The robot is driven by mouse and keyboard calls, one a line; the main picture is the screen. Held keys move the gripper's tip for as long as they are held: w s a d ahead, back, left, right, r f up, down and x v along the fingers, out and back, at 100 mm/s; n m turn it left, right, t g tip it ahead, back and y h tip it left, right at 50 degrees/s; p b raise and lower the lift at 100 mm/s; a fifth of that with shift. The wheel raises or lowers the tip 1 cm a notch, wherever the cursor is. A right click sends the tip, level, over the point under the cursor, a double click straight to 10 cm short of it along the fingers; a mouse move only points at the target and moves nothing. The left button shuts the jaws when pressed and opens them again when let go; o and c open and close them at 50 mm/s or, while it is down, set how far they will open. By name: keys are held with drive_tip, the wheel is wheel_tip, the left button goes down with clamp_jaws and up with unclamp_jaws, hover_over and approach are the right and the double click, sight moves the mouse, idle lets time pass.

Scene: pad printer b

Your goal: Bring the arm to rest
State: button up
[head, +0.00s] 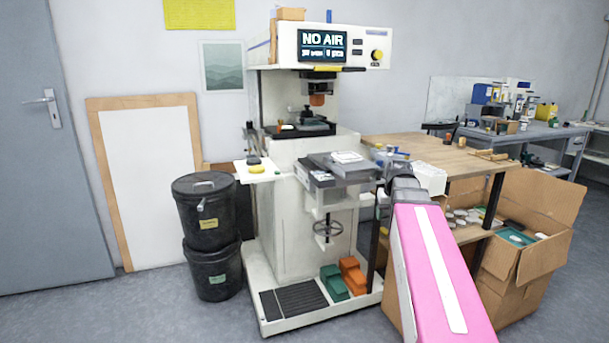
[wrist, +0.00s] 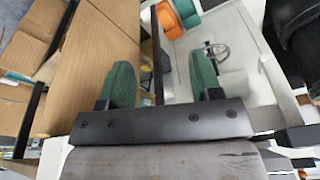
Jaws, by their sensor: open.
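My arm (head: 436,265), pink with a white stripe, reaches from the bottom right toward the pad printer (head: 290,205). Its far end is in front of the gap between the printer and the wooden table (head: 425,150). In the wrist view my gripper (wrist: 162,82) has its two green-padded fingers wide apart with nothing between them. In the head view the fingers are too small and covered to make out. The wrist view shows the wooden table (wrist: 95,65) on one side and the printer's white body (wrist: 235,80) with its handwheel on the other.
The printer's display (head: 322,43) reads "NO AIR". Green (head: 334,284) and orange (head: 353,276) pedals stand on its base. Black bins (head: 205,215) are stacked to its left. A cardboard box (head: 530,230) is right of my arm. Open floor lies at the front left.

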drive_tip(key=s+a+f, duration=0.3)
drive_tip(key=s+f, duration=0.1)
drive_tip(key=f, duration=0.4)
drive_tip(key=s+a+f+g, duration=0.1)
drive_tip(key=s+a+f, duration=0.2)
drive_tip(key=f, duration=0.6)
drive_tip(key=s+a+f+g, duration=0.1)
drive_tip(key=s+a+f, duration=0.3)
drive_tip(key=s+f, duration=0.2)
wheel_tip(320, 180, down, 2)
drive_tip(key=shift+s+f, duration=0.2)
drive_tip(key=shift+f, duration=0.05)
drive_tip(key=shift+a, duration=0.1)
idle(2.1)
